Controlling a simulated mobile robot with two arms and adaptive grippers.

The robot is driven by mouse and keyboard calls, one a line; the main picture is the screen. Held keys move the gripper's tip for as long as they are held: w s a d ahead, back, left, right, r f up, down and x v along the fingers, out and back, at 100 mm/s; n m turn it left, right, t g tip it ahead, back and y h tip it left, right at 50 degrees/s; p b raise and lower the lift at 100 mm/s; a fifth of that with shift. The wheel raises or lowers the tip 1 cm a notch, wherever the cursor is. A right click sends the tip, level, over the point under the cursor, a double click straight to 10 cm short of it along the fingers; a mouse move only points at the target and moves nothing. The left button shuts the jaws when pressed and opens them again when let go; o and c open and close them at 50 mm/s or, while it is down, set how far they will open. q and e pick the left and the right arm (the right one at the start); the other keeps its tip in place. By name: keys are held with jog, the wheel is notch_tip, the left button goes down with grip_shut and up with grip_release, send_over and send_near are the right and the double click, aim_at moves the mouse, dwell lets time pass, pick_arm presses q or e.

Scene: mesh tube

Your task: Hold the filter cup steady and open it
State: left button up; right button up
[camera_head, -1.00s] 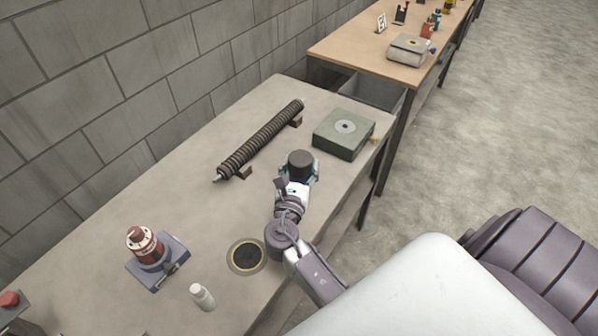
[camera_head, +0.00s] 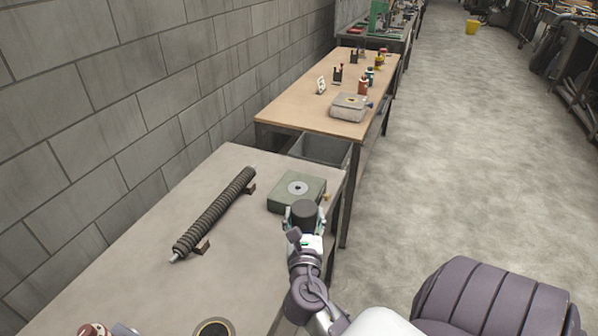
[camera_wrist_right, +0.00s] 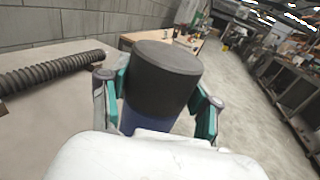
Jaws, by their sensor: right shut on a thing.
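The filter cup appears to be the dark grey cylinder (camera_head: 305,211), which has a blue lower part in the right wrist view (camera_wrist_right: 158,85). My right gripper (camera_head: 304,217) is shut on it, with a teal finger on either side. The cup is roughly upright, with its flat dark top up and looking closed. It is held near the table's right edge, just in front of the green box. Its bottom is hidden by my wrist. My left gripper is not in view.
A ribbed dark tube (camera_head: 215,213) lies on small supports on the grey table (camera_head: 150,270). A green box (camera_head: 298,188) with a round disc is close to the cup.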

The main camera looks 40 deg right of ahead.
jog(key=o, duration=0.9)
grip_shut()
jog(key=s+a+r+n+t+y, duration=0.1)
jog(key=s+a+n+t+y, duration=0.1)
jog(key=a+y, duration=0.4)
jog(key=s+a+r+n+t+y, duration=0.1)
jog(key=s+a+n+t+y, duration=0.2)
jog(key=a, duration=1.2)
jog(key=s+n+y, duration=0.1)
jog(key=n+y, duration=0.2)
jog(key=n, duration=0.1)
jog(key=shift+a+r+y, duration=0.15)
jog(key=shift+r+y, duration=0.25)
